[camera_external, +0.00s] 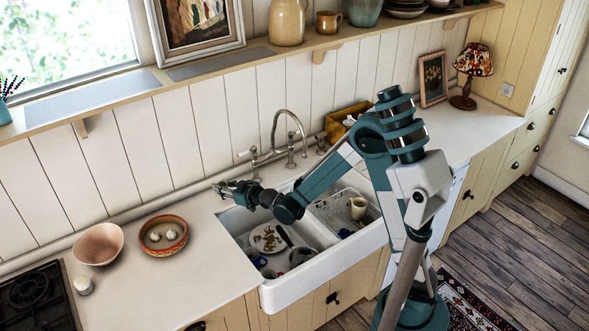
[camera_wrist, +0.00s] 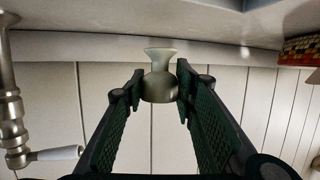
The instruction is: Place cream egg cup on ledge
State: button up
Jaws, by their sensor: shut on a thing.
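The cream egg cup (camera_wrist: 159,84) is held between the two dark fingers of my gripper (camera_external: 220,186) in the wrist view. That view looks upside down, so the flared foot at its top appears to point down toward the counter. In the external view the cup is too small to make out at the fingertips. My gripper reaches left over the counter beside the sink's left rim, low in front of the panelled wall. The wooden ledge (camera_external: 136,91) runs along the wall above and behind my gripper, below the window.
The tap (camera_external: 290,137) stands right of my gripper; its lever (camera_wrist: 58,153) shows in the wrist view. A patterned bowl (camera_external: 163,251) and a pink bowl (camera_external: 98,245) stand left on the counter. A jug (camera_external: 287,22) and picture frame (camera_external: 198,25) occupy the ledge; its left stretch has free room.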

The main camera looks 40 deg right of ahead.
jog(key=shift+f+b, duration=0.5)
jog(key=shift+f, duration=1.4)
jog(key=shift+f, duration=0.15)
jog(key=o, duration=0.9)
jog(key=shift+r, duration=0.25)
jog(key=p+v, duration=0.2)
jog(key=v, duration=1)
jog(key=shift+d, duration=0.15)
